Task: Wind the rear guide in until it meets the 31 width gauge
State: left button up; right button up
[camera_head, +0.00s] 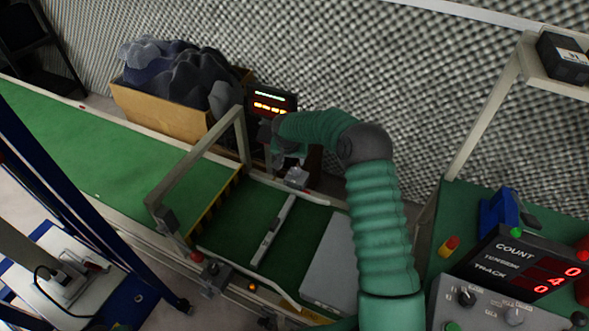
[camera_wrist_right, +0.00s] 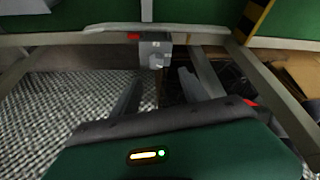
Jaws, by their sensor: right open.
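My right gripper (camera_head: 282,160) is at the rear side of the green belt, partly hidden behind its own wrist. In the right wrist view its two fingers (camera_wrist_right: 160,88) are apart and empty. A grey block with a small knob-like end (camera_wrist_right: 155,52) sits on the belt's rear rail, just beyond the fingertips and apart from them. The block also shows in the head view (camera_head: 296,177). A pale narrow bar (camera_head: 272,230) lies across the belt; I cannot tell if it is the width gauge. My left gripper is not in view.
A grey frame (camera_head: 172,182) arches over the belt beside a yellow-black strip (camera_head: 214,205). A grey plate (camera_head: 330,268) lies at the belt's right. A box of dark foam (camera_head: 150,110) stands behind. A console reading COUNT, TENSION, TRACK (camera_head: 520,262) is at right.

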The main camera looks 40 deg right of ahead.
aim_at(297, 170)
jog(key=x, duration=0.4)
jog(key=d+b+x, duration=0.1)
jog(key=x, duration=0.2)
jog(key=b+x, duration=0.1)
jog(key=x, duration=0.3)
jog(key=shift+s+d+f, duration=0.15)
jog(key=shift+d, duration=0.2)
jog(key=shift+a+f, duration=0.1)
jog(key=shift+a, duration=0.35)
jog(key=shift+d, duration=0.4)
jog(key=c, duration=0.7)
jog(key=shift+a, duration=0.1)
jog(key=c, duration=0.4)
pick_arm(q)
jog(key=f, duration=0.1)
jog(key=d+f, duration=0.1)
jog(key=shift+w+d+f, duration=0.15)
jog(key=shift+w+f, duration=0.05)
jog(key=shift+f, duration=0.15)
pick_arm(e)
grip_shut()
